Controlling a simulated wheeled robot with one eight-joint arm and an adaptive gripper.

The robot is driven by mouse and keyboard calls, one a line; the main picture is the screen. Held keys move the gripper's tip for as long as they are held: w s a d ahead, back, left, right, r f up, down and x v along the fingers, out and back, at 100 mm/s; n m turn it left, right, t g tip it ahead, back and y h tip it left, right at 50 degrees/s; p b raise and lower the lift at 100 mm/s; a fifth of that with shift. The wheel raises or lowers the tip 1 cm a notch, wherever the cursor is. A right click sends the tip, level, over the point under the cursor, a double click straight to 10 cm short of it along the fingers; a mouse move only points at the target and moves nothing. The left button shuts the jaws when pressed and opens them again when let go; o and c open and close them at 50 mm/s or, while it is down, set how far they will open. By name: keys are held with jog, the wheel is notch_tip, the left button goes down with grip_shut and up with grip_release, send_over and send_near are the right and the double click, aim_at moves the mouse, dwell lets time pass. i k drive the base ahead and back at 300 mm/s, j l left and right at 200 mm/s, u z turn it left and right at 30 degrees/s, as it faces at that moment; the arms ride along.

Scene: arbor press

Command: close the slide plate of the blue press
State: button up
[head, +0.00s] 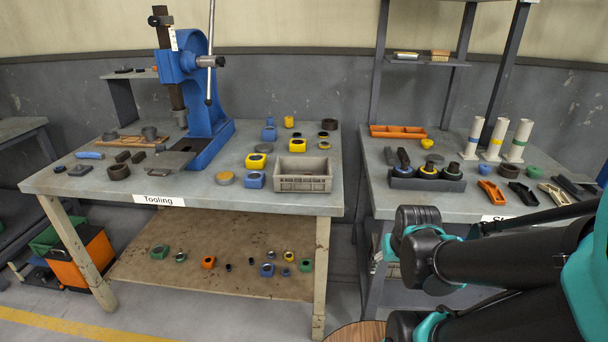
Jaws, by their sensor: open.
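The blue press (208,110) stands on the left workbench, with a dark vertical ram (177,95) and a lever handle (209,88) hanging at its right. A flat grey slide plate (168,161) lies low at the front of the press base and juts out toward the front left of the bench. Its exact fit in the base is too small to tell. My arm is at the lower right, well apart from the press. My gripper does not show in the head view.
The workbench (290,203) holds a grey crate (303,174), yellow and blue blocks, and dark rings and a blue-handled tool left of the plate. A second bench (450,204) at right holds tubes, an orange tray and small parts. Floor in front is clear.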

aim_at(168, 162)
jog(key=j+u, duration=0.15)
jog(key=u, duration=1.3)
jog(key=i+l, duration=0.05)
